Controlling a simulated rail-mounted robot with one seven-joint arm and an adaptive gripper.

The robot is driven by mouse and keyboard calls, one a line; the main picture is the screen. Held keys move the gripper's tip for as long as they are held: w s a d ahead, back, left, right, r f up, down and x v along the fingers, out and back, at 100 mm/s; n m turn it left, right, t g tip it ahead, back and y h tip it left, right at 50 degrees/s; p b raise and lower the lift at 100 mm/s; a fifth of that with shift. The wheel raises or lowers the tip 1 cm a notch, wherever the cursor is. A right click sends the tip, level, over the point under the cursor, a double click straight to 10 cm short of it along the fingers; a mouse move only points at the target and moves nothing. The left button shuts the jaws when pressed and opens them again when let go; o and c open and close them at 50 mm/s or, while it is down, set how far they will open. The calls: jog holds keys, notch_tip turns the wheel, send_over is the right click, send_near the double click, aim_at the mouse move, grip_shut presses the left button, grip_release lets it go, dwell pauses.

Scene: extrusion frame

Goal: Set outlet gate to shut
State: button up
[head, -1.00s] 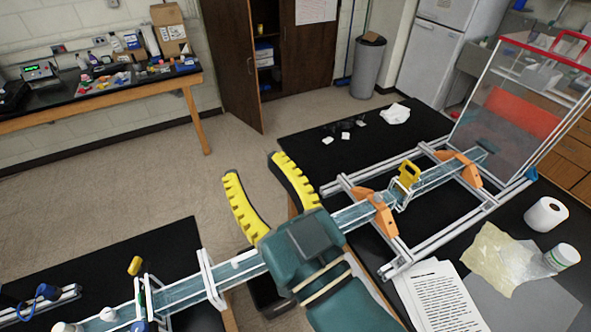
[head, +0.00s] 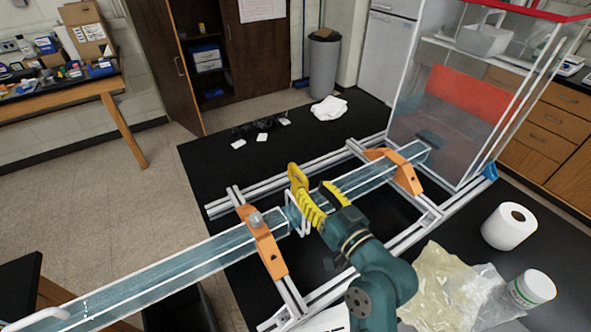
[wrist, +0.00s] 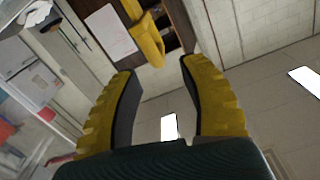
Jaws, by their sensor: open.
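The outlet gate's yellow handle (head: 296,176) stands up above the clear water channel (head: 345,190), between the two orange brackets. The gate's white frame (head: 297,222) shows beside my gripper; the gate plate is mostly hidden, so I cannot tell how far down it sits. My gripper (head: 312,190) is open with its yellow ridged fingers just right of the handle, pointing up and away. In the wrist view the handle (wrist: 148,40) lies beyond the fingertips of my gripper (wrist: 157,66), toward the left finger, and is not held.
Orange brackets (head: 262,242) (head: 405,172) straddle the channel on an aluminium frame (head: 430,215). A clear tank (head: 450,110) stands at the channel's far end. A paper roll (head: 509,226) and a white jar (head: 532,289) stand at the right. Black table left of the frame is mostly clear.

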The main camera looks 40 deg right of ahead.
aim_at(301, 176)
jog(key=x, duration=0.8)
jog(key=shift+d, duration=0.1)
jog(key=shift+s, duration=0.1)
grip_shut()
